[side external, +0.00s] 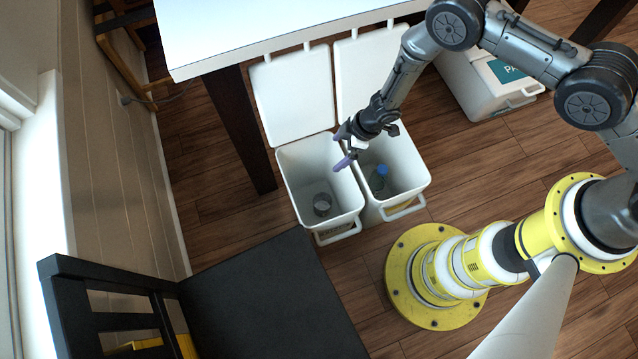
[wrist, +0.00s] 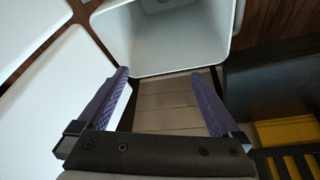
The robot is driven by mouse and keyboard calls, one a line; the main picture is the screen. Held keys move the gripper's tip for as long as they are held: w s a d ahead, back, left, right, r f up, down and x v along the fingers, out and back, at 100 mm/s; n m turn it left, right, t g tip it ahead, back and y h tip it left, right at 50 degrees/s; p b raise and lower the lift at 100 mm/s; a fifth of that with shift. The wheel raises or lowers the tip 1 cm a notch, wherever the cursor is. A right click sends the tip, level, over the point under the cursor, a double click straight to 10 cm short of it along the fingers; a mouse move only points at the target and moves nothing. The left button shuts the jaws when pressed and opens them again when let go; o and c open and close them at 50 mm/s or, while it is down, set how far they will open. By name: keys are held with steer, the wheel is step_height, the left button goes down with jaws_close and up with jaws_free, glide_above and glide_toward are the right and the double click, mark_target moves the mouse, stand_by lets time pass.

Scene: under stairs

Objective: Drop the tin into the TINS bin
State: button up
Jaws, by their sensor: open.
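A small grey metal tin (side external: 322,204) lies on the floor of the left open white bin (side external: 297,187) in the side view. That bin's front label cannot be read from here. My gripper (side external: 340,150) is above the bins, over the left bin's right side, with its purple fingers apart and nothing between them. In the wrist view my gripper (wrist: 163,85) also shows wide open and empty.
A second open bin (side external: 408,182) beside it holds a blue-capped bottle (side external: 381,175). Both lids stand raised. A closed bin (side external: 478,85) is further right. A white table (side external: 240,30) is behind, and a black chair (side external: 265,300) is in front.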

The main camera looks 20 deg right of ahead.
steer(key=shift+v, duration=1.95)
steer(key=w+d+r+m+t+h, duration=0.1)
steer(key=w+d+r, duration=0.25)
steer(key=r, duration=0.45)
steer(key=w+d+r+m+t+h, duration=0.15)
steer(key=d+r, duration=0.25)
steer(key=r, duration=0.4)
steer(key=w+d+r+m+t, duration=0.1)
steer(key=w+d+r+m, duration=0.2)
steer(key=r, duration=0.4)
steer(key=s+d+r+m+h, duration=0.1)
steer(key=s+d+r, duration=0.2)
steer(key=d+r, duration=0.55)
steer(key=s+d+r+m+h, duration=0.1)
steer(key=s+d+r+m, duration=0.45)
steer(key=s+r, duration=0.8)
steer(key=s+d+r+m, duration=0.1)
steer(key=s+d+r, duration=0.1)
steer(key=s, duration=1.3)
steer(key=shift+d+m, duration=0.3)
steer(key=shift+d, duration=0.1)
